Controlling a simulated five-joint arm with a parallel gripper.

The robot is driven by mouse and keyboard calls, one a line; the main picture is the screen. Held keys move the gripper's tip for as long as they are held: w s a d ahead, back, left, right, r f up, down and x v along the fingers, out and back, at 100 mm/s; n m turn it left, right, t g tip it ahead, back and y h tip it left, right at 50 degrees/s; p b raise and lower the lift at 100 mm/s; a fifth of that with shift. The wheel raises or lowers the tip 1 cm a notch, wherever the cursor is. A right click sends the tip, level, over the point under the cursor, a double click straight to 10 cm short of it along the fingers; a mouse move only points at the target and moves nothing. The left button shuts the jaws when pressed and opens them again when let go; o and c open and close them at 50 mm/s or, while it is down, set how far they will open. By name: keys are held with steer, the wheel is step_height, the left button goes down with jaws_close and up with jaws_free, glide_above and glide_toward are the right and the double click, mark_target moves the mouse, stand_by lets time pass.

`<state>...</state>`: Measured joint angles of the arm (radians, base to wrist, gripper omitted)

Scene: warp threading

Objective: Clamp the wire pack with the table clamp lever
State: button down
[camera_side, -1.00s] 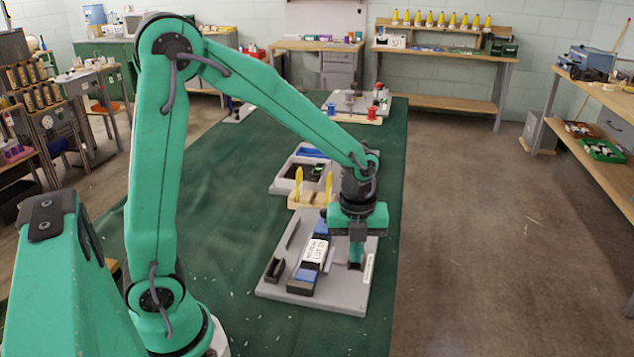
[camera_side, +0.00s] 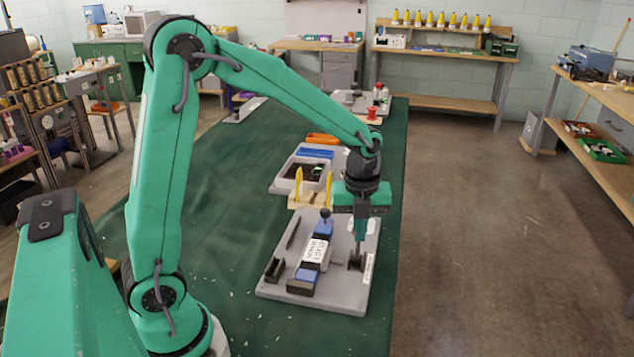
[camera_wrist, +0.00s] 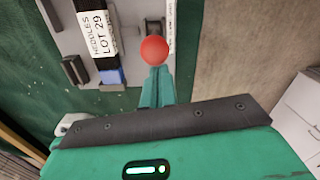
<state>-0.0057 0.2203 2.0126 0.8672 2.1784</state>
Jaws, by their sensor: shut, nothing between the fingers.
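The wire pack (camera_side: 315,252) is dark with blue bands and a white label reading HEDDLES LOT 29. It lies on the grey base plate (camera_side: 330,298) and also shows in the wrist view (camera_wrist: 102,35). My gripper (camera_side: 358,250) is shut and empty, pointing down over the plate, to the right of the pack. In the wrist view a red ball knob (camera_wrist: 155,50) shows at the shut fingertips (camera_wrist: 156,75). In the side view a dark knob (camera_side: 325,213) stands by the pack's far end. I cannot tell whether both are the same lever knob.
A black bracket (camera_side: 274,270) stands left of the pack. Behind the plate are two yellow cones on a wooden block (camera_side: 308,197) and a grey tray (camera_side: 282,185). The green mat (camera_side: 215,215) is clear to the left; its edge is close on the right.

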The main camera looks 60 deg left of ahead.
steer(key=w+a, duration=0.6)
steer(key=shift+a+f, duration=0.15)
steer(key=shift+f, duration=0.25)
stand_by(0.4)
steer(key=shift+g, duration=0.4)
steer(key=s+d+r, duration=0.2)
steer(key=d, duration=0.1)
steer(key=s+d+r, duration=0.1)
steer(key=shift+d+r, duration=0.25)
steer(key=shift+r, duration=0.15)
steer(key=w+a+r, duration=0.4)
steer(key=w+a, duration=0.2)
steer(key=a, duration=0.1)
steer(key=shift+r, duration=0.15)
steer(key=shift+d+r, duration=0.1)
